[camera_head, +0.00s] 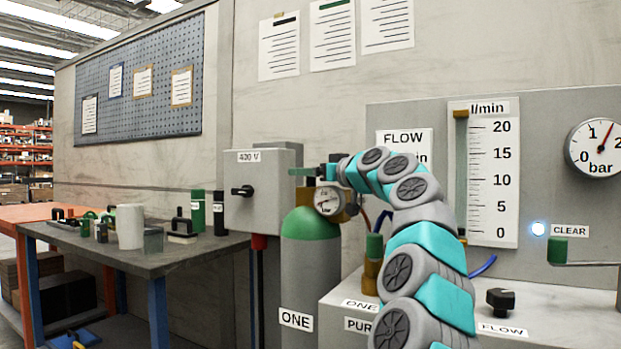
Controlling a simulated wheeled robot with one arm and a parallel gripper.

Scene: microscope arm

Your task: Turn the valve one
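The gas cylinder (309,285) is grey with a green shoulder and a label reading ONE. A green handle (302,171) sits at its top, just above a round dial gauge (328,201) on a brass fitting. My teal and grey arm reaches up from the lower right, and my gripper (326,172) is at the cylinder top, close beside the green handle. It is too small to tell whether they touch or whether the fingers are open. A brass fitting with a green cap (374,246) stands right of the cylinder, behind a second ONE label; my arm partly covers this area.
A grey 400 V switch box (262,190) is close left of the cylinder. A workbench (150,258) with bottles and small items is further left. A flow panel (550,110) with a bar gauge (595,147), black knob (500,299) and green-ended lever (558,251) is at right.

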